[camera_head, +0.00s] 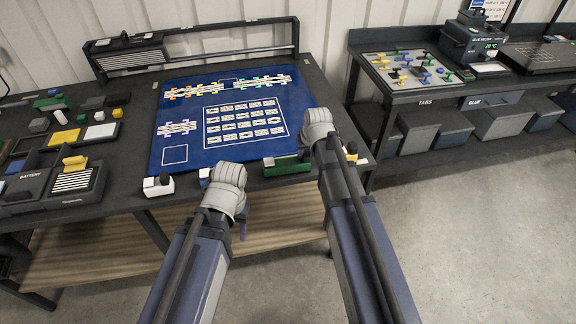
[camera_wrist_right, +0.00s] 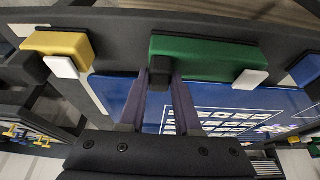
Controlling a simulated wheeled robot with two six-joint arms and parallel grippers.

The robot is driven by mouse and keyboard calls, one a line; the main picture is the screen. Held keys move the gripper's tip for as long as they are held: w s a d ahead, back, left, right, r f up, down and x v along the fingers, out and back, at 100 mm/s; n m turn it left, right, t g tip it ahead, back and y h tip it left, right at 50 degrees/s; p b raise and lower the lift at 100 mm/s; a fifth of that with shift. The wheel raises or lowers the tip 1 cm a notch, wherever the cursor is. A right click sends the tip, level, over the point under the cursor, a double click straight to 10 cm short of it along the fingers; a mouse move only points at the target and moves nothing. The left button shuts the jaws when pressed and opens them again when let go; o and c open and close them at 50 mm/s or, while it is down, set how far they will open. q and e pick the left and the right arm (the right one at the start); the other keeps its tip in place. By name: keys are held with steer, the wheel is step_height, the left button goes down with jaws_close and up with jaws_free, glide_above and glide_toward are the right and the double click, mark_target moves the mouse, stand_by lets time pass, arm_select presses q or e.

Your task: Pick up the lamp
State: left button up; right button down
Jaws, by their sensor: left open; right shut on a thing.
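No thing in view is plainly a lamp, so I cannot tell for sure which one it is. A green bar-shaped thing (camera_head: 287,167) lies at the front edge of the blue mat. In the right wrist view the green bar (camera_wrist_right: 205,58) has a white piece near one end and a black knob (camera_wrist_right: 159,80) near the other. My right gripper (camera_wrist_right: 158,88) is shut on that black knob. In the head view the right hand hides its fingertips. My left gripper (camera_head: 236,215) is open at the front edge of the table, left of the green bar, its fingertips partly hidden.
The blue mat (camera_head: 185,110) bears several small printed pieces. A white block with a black knob (camera_head: 157,186) stands left of my left gripper. A yellow block (camera_wrist_right: 62,45) is near the green bar. A battery tray (camera_head: 85,195) stands at the left. A second table (camera_head: 400,88) is at the right.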

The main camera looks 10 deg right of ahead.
steer(key=shift+r, duration=0.1)
stand_by(0.4)
step_height(320, 180, up, 10)
steer(key=p, duration=1)
step_height(320, 180, up, 3)
steer(key=p, duration=0.3)
step_height(320, 180, down, 5)
steer(key=b, duration=0.4)
steer(key=shift+b, duration=0.35)
steer(key=shift+r, duration=0.2)
